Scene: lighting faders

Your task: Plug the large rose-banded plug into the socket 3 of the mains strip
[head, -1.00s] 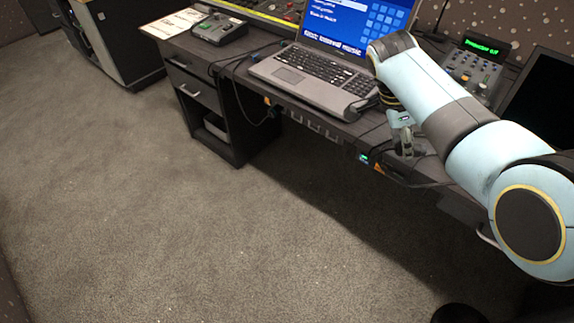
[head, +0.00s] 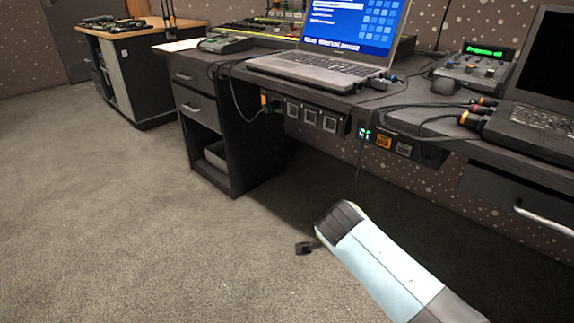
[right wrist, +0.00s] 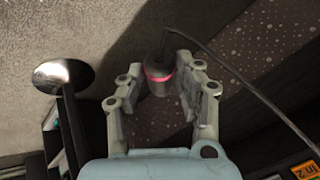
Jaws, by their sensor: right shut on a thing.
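The rose-banded plug (right wrist: 159,76) is a dark cylinder with a glowing pink band, held between the fingers of my right gripper (right wrist: 160,88) in the right wrist view. Its dark cable runs off to the lower right there. In the head view my right forearm reaches in from the lower right, and a small dark part (head: 305,248) shows at its end, low over the carpet; I cannot tell plug from fingers there. The mains strip (head: 318,132) appears to be the dark bar under the desk edge, with several square sockets. Socket numbers are not readable. My left gripper is out of view.
A cabled plug (head: 270,104) sits at the strip's left end. A unit with a green display (head: 364,133) and an orange square (head: 384,142) is to the right. A laptop (head: 320,70) stands on the desk above. The carpet in front is clear.

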